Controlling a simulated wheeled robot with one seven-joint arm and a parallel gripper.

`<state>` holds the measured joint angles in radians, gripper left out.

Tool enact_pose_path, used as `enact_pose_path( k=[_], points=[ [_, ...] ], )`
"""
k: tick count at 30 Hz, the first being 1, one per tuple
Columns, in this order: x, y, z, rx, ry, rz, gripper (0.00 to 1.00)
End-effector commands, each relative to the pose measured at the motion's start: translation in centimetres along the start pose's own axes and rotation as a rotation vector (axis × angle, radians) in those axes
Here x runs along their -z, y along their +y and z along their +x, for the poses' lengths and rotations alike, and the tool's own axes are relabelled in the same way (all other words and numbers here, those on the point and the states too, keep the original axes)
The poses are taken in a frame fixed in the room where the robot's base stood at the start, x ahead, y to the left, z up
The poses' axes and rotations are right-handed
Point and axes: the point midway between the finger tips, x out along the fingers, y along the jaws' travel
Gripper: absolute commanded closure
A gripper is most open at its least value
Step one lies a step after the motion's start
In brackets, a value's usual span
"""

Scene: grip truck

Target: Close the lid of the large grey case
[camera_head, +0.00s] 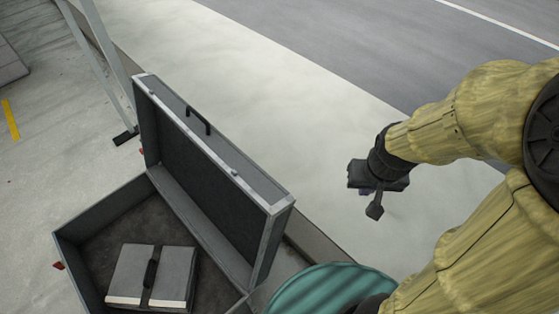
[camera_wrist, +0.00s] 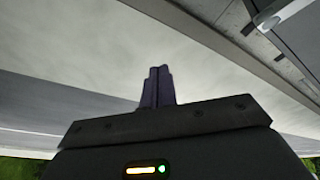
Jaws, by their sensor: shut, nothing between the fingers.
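The large grey case (camera_head: 75,238) stands open at the lower left of the head view. Its lid (camera_head: 240,178) is raised near upright, with a black handle (camera_head: 198,120) on its upper edge. A smaller grey case (camera_head: 172,272) with a dark strap lies inside. My gripper (camera_head: 372,205) is to the right of the lid, on its outer side, apart from it and over pale pavement. In the wrist view the fingers (camera_wrist: 157,85) are together and hold nothing. A grey corner with metal trim, perhaps the case, shows at the upper right of the wrist view (camera_wrist: 290,15).
A teal ribbed round object (camera_head: 330,290) stands at the bottom, right of the case. Light metal legs (camera_head: 105,60) stand behind the case at the upper left. A kerb edge runs beside the case. The pavement between lid and gripper is clear.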

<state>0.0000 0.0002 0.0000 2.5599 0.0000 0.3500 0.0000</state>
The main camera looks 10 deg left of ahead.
Motion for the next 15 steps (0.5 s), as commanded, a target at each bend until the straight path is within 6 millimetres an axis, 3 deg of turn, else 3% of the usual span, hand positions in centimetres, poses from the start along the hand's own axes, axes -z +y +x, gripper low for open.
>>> enact_pose_path(
  k=[9,15],
  points=[
    [0.3,-0.1,-0.1,0.001,-0.006,0.008,1.00],
    [3.2,-1.6,0.1,0.019,-0.085,0.093,1.00]
  ],
)
